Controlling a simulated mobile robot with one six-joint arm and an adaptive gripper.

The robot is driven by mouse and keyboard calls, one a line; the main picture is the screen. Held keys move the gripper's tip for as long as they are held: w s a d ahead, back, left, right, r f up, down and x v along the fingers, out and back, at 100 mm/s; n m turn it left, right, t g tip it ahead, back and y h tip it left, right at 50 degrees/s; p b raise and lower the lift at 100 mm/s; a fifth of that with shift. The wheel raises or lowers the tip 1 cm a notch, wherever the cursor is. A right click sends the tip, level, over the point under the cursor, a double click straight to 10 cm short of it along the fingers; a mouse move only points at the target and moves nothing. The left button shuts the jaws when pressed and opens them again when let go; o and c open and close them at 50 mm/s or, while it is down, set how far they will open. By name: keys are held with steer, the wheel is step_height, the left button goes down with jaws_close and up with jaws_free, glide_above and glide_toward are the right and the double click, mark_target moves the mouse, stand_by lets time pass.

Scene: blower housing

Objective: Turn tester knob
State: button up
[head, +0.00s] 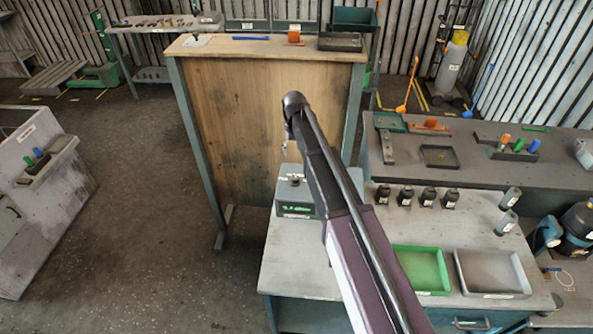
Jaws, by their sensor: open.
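The tester (293,197) is a small grey box with a lit green display on its front. It stands at the back left of the grey workbench. Its dark knob (295,179) shows on the top face; which way it points is too small to tell. My arm reaches up from the bottom of the head view and passes just right of the tester, hiding its right edge. Only a small part of my gripper (286,146) shows below the arm's bend. In the picture it is above the knob and apart from it. Its fingers are open, and no held object shows.
The workbench (300,258) also bears a green tray (421,268), a grey tray (492,272) and several dark small parts (428,197). A tall wooden panel (240,125) stands behind the tester. A grey side bench (460,160) is at the right. Open floor lies left.

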mark_target(295, 177)
steer(key=shift+f, duration=0.15)
step_height(295, 177, down, 14)
steer(key=b, duration=1.3)
steer(key=shift+r+b, duration=0.2)
steer(key=shift+b, duration=0.2)
stand_by(0.4)
jaws_close()
